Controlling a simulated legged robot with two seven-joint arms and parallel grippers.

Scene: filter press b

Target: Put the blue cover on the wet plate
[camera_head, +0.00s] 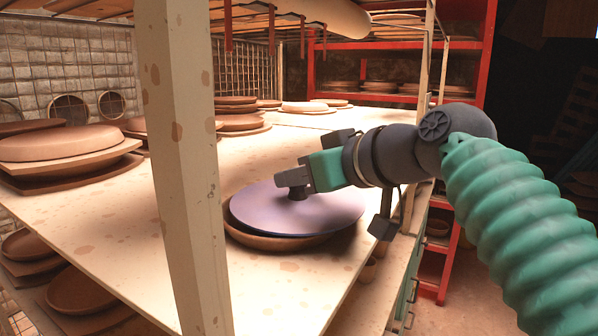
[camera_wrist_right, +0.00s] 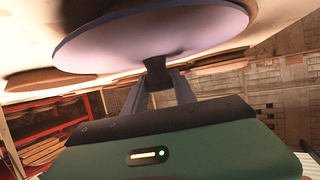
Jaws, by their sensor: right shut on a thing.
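The blue cover (camera_head: 312,212) is a flat lilac-blue disc with a dark knob in its middle. In the head view it lies over a brown clay plate (camera_head: 262,240), whose rim shows below the cover at the left and front. I cannot tell whether cover and plate touch all around. My right gripper (camera_head: 297,190) is shut on the cover's knob, reaching in from the right. In the right wrist view the cover (camera_wrist_right: 150,35) fills the top, with the knob (camera_wrist_right: 156,75) between my right gripper's fingers (camera_wrist_right: 158,90). My left gripper is not in view.
A pale post (camera_head: 180,170) stands upright in front of the shelf, left of the cover. More clay plates (camera_head: 62,143) lie on boards at the left and back. Red shelving (camera_head: 400,97) stands behind. The pale shelf board (camera_head: 270,295) is bare in front of the plate.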

